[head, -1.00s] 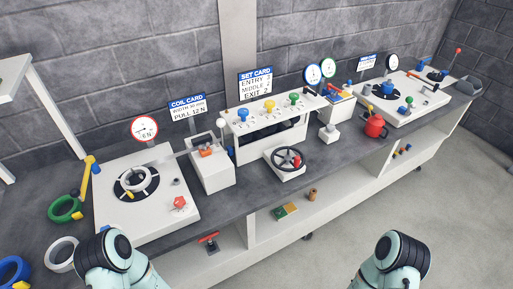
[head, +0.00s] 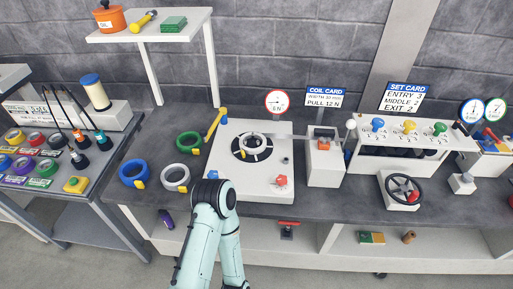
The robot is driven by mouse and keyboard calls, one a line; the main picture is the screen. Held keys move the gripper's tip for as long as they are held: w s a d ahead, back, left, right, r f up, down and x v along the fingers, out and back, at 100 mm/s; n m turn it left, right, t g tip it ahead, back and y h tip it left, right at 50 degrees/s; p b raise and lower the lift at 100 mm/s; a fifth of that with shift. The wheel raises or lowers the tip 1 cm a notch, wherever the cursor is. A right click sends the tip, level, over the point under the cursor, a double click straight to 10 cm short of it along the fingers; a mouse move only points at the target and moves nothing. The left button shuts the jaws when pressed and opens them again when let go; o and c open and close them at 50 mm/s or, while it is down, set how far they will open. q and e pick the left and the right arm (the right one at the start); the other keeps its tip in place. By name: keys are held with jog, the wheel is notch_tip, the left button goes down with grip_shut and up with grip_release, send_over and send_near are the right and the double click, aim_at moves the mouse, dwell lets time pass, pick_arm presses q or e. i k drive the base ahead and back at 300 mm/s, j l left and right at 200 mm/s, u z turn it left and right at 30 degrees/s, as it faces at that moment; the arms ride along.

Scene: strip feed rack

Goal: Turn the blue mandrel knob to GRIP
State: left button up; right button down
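The white coil plate (head: 230,131) stands on the bench in the head view, with a black mandrel disc (head: 264,154) and a white ring (head: 243,139) on it. A bit of blue (head: 213,173) shows at the plate's front left, just behind my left arm; it may be the blue mandrel knob, but most of it is hidden and no GRIP mark can be read. A red knob (head: 281,180) sits at the plate's front right. My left arm reaches up before the plate; its gripper's fingers do not show. My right gripper is out of view.
Blue (head: 127,174), white (head: 168,184) and green (head: 182,149) rings lie left of the plate, near a yellow arm (head: 214,124). A straightener with blue, yellow and green knobs (head: 409,126) and a black handwheel (head: 403,183) stand right. A side cart (head: 100,190) is at left.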

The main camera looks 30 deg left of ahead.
aim_at(213, 174)
jog(key=u, duration=1.7)
jog(key=l+u, duration=0.3)
jog(key=k+l, duration=0.05)
